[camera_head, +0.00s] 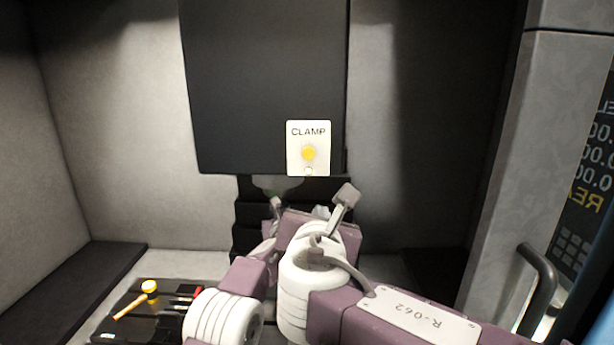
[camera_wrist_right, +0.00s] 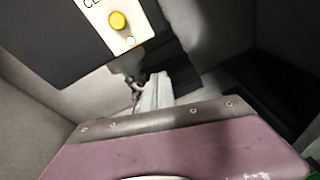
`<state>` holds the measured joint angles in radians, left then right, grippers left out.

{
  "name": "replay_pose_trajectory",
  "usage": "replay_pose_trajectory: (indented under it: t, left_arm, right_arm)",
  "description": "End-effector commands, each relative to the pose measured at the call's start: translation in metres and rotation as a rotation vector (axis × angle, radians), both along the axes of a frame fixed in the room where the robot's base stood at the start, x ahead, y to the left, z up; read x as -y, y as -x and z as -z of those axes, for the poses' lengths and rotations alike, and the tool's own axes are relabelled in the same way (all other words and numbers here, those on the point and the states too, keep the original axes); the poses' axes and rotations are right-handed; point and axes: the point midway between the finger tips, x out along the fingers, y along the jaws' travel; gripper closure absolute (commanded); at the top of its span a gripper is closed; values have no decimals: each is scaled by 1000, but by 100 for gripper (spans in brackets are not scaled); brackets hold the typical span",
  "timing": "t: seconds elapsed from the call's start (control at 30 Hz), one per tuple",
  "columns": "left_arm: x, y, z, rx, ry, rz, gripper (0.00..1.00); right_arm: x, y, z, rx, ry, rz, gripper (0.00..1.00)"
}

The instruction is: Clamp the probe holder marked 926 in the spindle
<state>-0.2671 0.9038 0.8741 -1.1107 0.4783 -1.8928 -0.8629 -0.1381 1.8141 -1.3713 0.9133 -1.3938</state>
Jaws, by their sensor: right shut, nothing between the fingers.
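The spindle nose (camera_head: 277,184) shows as a grey shape under the black machine head, partly hidden by my arms. A white CLAMP plate (camera_head: 295,160) with a yellow button (camera_head: 308,153) is on the head's front; the button also shows in the right wrist view (camera_wrist_right: 118,21). My right gripper (camera_head: 347,194) is shut and empty, below the plate and apart from it; its fingers show in the wrist view (camera_wrist_right: 157,88). My left gripper (camera_head: 275,204) is just under the spindle; its jaws are too small and covered to judge. I cannot make out a probe holder or the mark 926.
A dark tray (camera_head: 112,327) at lower left bears a yellow hammer (camera_head: 150,288) and red-ended tools (camera_head: 198,292). The black machine head (camera_head: 240,90) hangs above my arms. A door handle (camera_head: 540,285) and a display panel (camera_head: 594,170) are at the right.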

Motion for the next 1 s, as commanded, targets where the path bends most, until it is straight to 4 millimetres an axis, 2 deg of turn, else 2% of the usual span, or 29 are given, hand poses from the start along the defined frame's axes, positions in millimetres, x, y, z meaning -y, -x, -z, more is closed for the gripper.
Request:
replay_pose_trajectory:
  t: [0.03, 0.1, 0.2, 0.3, 0.53, 0.8, 1.0]
  left_arm:
    - [0, 0, -2, 3, 1, 1, 100]
    - [0, 0, -2, 3, 1, 1, 100]
    - [0, 0, -2, 3, 1, 1, 100]
    - [0, 0, -2, 3, 1, 1, 100]
    - [0, 0, -2, 3, 1, 1, 100]
    - [0, 0, -2, 3, 1, 1, 100]
    - [0, 0, -2, 3, 1, 1, 100]
  right_arm:
    - [-8, 5, -22, 54, 52, -30, 100]
    - [-16, 11, -48, 122, 122, -57, 100]
    - [-21, 17, -72, 184, 188, -75, 100]
    - [-23, 20, -83, 213, 218, -80, 100]
    - [-23, 14, -84, 217, 223, -78, 100]
    - [-23, -17, -84, 215, 222, -77, 100]
    - [-23, -32, -84, 215, 220, -79, 100]
